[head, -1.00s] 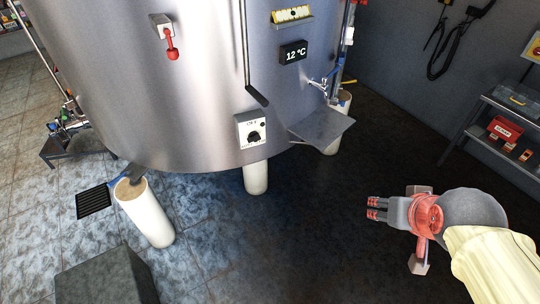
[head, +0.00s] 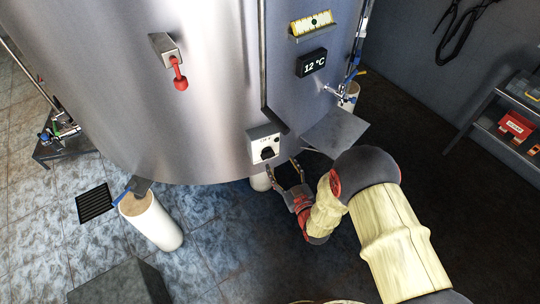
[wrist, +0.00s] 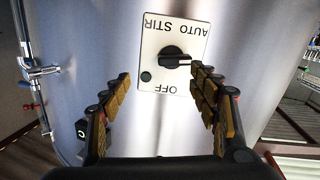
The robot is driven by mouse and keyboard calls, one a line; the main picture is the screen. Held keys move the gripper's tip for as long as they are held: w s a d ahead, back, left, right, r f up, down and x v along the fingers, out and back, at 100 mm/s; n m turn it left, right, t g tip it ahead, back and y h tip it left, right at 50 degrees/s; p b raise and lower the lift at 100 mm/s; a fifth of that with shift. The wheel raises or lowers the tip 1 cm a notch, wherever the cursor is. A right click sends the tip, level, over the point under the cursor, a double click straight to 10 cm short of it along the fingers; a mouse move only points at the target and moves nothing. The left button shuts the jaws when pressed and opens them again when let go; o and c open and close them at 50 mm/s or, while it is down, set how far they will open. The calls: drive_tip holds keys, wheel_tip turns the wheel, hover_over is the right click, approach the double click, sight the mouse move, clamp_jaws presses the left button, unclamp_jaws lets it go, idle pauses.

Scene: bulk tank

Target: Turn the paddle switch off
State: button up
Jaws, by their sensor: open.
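The paddle switch (head: 266,150) is a black knob on a white plate on the front of the steel tank (head: 200,100). In the wrist view the plate appears upside down, with OFF at the bottom and AUTO and STIR at the top. The black knob (wrist: 175,58) has its pale-marked end pointing right, at none of the words. My gripper (head: 282,168) is open and empty, just below and in front of the plate. In the wrist view its fingers (wrist: 161,78) spread to either side of the plate's lower part, and the right fingertip is near the knob's pointing end. Contact cannot be told.
A red-handled lever (head: 179,76) sits higher on the tank. A 12 °C display (head: 311,63) and a tap (head: 343,93) are to the right, above a grey shelf plate (head: 336,131). A shelf rack (head: 490,120) stands at the right wall.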

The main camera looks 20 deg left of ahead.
sight(269, 157)
drive_tip(key=shift+y, duration=0.5)
drive_tip(key=shift+w+a+f+b, duration=0.2)
drive_tip(key=shift+w+a, duration=0.35)
drive_tip(key=shift+a, duration=0.35)
drive_tip(key=shift+w+a+f+b, duration=0.1)
drive_tip(key=shift+w+a+f, duration=0.1)
drive_tip(key=shift+w+a, duration=0.55)
drive_tip(key=shift+w+a+f+b, duration=0.1)
drive_tip(key=shift+w+a+f, duration=0.2)
drive_tip(key=shift+a, duration=0.8)
drive_tip(key=shift+r, duration=0.1)
drive_tip(key=shift+c, duration=0.4)
drive_tip(key=c, duration=1.1)
